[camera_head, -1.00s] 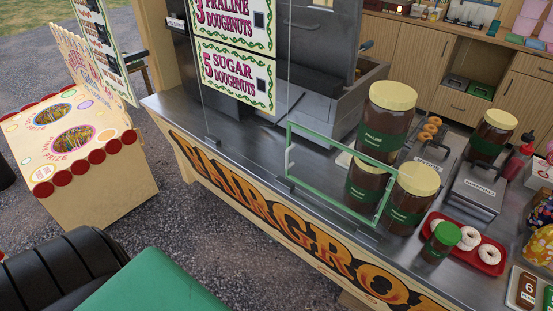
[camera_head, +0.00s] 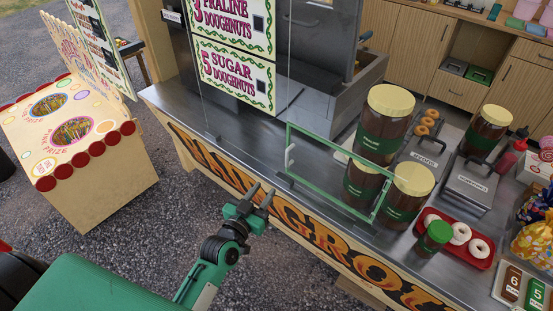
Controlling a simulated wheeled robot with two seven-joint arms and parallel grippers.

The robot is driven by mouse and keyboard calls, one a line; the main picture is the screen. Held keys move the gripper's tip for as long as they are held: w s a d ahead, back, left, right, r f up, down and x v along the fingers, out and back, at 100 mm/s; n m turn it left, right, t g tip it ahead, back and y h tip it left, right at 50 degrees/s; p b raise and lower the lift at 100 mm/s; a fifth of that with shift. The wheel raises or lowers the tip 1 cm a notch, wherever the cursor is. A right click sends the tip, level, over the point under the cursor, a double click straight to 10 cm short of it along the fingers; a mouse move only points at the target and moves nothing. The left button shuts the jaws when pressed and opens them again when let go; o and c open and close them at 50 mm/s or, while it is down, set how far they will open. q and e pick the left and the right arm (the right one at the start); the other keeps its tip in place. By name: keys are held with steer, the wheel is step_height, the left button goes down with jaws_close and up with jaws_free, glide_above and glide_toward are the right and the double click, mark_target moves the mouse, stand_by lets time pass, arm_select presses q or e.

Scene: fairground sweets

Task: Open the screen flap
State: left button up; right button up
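The screen flap (camera_head: 318,138) is a clear panel in a pale green frame, upright at the counter's front edge, before the jars. A small white fitting (camera_head: 290,156) shows at its left side. My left gripper (camera_head: 263,190) is in front of the counter, left of and below the flap in the picture. Its two dark fingers are apart, point towards the counter and have nothing between them. It does not appear to touch the flap. My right gripper is not in view.
Brown jars with cream lids (camera_head: 387,120) stand close behind the flap. A green-lidded jar (camera_head: 434,238) and a red doughnut tray (camera_head: 480,262) are to its right. The steel counter (camera_head: 235,145) left of the flap is mostly clear. A prize stall (camera_head: 90,185) stands at left.

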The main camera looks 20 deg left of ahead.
mark_target(286, 160)
arm_select(q)
steer(key=w+p, duration=0.1)
steer(key=w, duration=0.3)
steer(key=w+d+p, duration=0.1)
steer(key=w, duration=0.2)
steer(key=w+d+p, duration=0.1)
steer(key=w, duration=0.3)
steer(key=shift+w, duration=0.35)
steer(key=shift+w+d, duration=0.1)
steer(key=shift+w, duration=0.75)
jaws_close()
